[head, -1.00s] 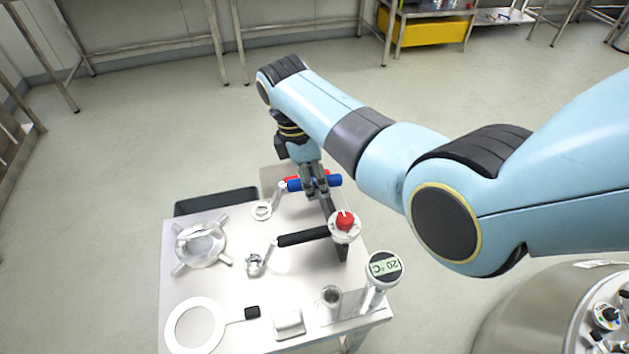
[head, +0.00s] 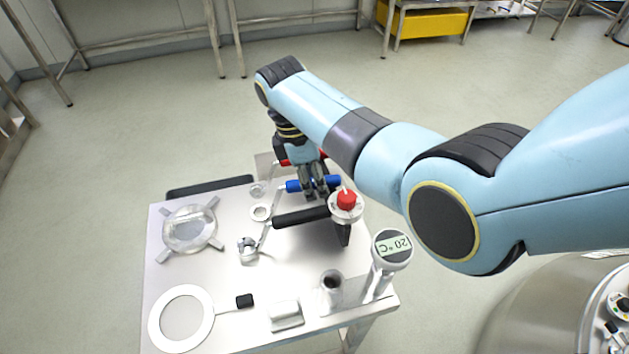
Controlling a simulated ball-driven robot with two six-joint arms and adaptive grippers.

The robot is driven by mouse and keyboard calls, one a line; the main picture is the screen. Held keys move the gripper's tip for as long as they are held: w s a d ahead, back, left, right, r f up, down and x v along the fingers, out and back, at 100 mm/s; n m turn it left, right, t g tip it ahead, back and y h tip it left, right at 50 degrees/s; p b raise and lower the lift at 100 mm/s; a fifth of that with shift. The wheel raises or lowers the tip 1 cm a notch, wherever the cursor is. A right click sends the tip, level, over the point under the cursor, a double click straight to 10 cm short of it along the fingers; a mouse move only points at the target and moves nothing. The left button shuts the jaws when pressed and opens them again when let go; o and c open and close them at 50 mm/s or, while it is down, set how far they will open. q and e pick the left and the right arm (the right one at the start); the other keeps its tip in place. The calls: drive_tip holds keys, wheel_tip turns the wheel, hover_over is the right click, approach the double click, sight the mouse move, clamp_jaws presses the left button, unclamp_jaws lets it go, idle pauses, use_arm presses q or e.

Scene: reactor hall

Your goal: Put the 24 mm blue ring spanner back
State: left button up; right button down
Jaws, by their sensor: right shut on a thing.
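The blue ring spanner (head: 293,186) has a blue handle and a steel shank, with its ring end pointing down and left above the trolley top. My right gripper (head: 315,192) is shut on the blue handle, which sticks out on both sides of the fingers. A red-handled spanner (head: 285,162) is just behind it, partly hidden by my gripper. A black-handled tool (head: 298,217) is just in front, by the dark upright bar (head: 343,235). Whether the blue spanner touches a holder cannot be told. My left gripper is not in view.
The steel trolley top (head: 215,278) also carries a red-knobbed part (head: 346,200), a thermometer with a display (head: 392,247), a steel cup (head: 331,286), a white ring (head: 160,330) and a four-armed clear-topped part (head: 190,230). A dark tray (head: 208,186) is at the back edge.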

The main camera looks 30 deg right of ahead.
drive_tip(key=shift+f, duration=0.15)
idle(0.6)
drive_tip(key=c, duration=1.2)
unclamp_jaws()
drive_tip(key=shift+p, duration=0.3)
drive_tip(key=p+v, duration=0.4)
drive_tip(key=s+p+v, duration=0.1)
drive_tip(key=p+v, duration=0.1)
drive_tip(key=shift+d+r+p, duration=0.25)
drive_tip(key=shift+d+p, duration=0.1)
drive_tip(key=shift+d, duration=0.05)
drive_tip(key=shift+f, duration=0.15)
drive_tip(key=shift+s, duration=0.1)
